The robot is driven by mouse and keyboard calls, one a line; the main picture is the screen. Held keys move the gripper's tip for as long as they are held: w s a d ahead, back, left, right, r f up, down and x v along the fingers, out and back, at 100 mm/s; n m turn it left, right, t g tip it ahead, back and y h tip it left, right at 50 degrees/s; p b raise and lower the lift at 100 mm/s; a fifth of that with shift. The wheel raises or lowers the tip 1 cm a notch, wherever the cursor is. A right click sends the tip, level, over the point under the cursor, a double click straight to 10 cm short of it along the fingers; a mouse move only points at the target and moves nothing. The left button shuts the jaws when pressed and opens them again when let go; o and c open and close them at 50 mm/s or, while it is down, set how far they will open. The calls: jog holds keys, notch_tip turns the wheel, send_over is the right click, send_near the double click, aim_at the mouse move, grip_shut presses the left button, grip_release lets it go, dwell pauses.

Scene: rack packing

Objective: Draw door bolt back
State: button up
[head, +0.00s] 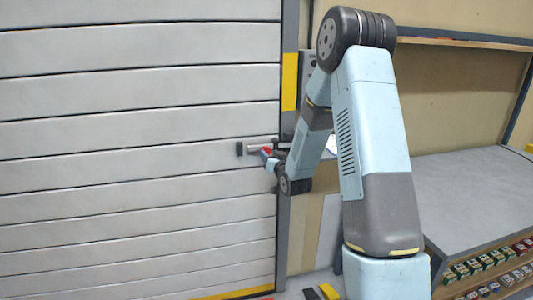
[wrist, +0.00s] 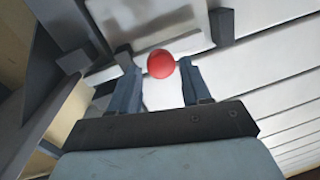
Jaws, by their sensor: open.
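The door bolt (head: 259,146) is a pale bar lying level on the grey slatted door, near its right edge. A small dark block stands at its left end and dark fittings at its right. Its round red knob (wrist: 161,62) shows in the wrist view, between the tips of my gripper's fingers. My gripper (wrist: 159,76) is open, with one finger on each side of the knob. I cannot tell whether either finger touches it. In the head view, my gripper (head: 271,159) is at the bolt and partly hides it and the knob.
The slatted door (head: 130,190) fills the left side. A dark door post with a yellow band (head: 289,82) stands right of it. A grey workbench (head: 465,195) with several small boxes beneath stands at the right, under a wall shelf (head: 465,42).

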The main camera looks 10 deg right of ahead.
aim_at(268, 152)
jog(key=shift+w+a, duration=0.15)
jog(key=shift+w, duration=0.75)
jog(key=shift+w+a, duration=0.1)
jog(key=shift+w, duration=0.8)
grip_shut()
